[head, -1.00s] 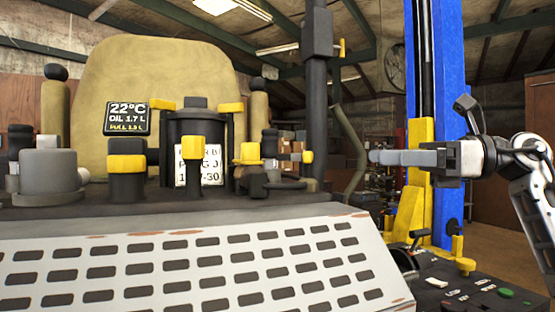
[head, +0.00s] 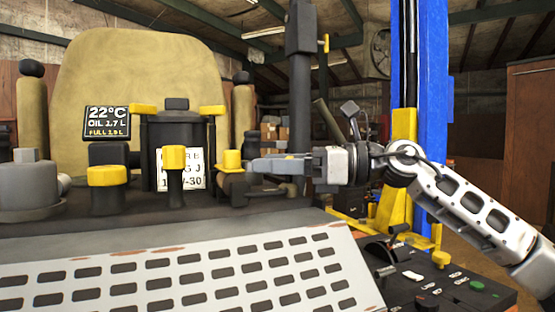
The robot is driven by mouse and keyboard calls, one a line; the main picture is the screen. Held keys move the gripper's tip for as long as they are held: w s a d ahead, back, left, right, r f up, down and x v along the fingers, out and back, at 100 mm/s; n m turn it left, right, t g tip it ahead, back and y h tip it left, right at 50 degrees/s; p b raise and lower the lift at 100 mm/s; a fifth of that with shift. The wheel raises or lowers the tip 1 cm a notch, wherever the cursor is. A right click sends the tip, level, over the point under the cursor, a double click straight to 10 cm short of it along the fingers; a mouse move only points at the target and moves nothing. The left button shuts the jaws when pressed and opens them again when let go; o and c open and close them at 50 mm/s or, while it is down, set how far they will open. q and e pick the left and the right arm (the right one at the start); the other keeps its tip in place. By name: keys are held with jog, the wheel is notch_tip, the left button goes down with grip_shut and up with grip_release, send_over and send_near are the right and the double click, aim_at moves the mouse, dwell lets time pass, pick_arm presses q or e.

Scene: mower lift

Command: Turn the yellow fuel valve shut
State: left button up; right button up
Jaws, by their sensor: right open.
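A small valve with a yellow top (head: 232,160) stands on the dark engine deck, right of the white label, with a dark body and side pipe below. It looks like the fuel valve. My right gripper (head: 252,165) comes in from the right, level with the yellow top. Its fingers point left and are seen edge-on, so the gap between them hardly shows. The fingertips are just right of the yellow top and hide part of the valve's right side. I cannot tell whether they touch it. My left gripper is not in view.
Other yellow-topped parts stand close by: a front T-handle (head: 174,160), a wide cap (head: 108,176) and a dark filler with yellow side grips (head: 176,105). A dark post (head: 300,80) rises behind my gripper. The perforated white panel (head: 190,275) slopes down in front. A blue lift column (head: 432,80) stands behind my arm.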

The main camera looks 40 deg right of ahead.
jog(key=c, duration=1)
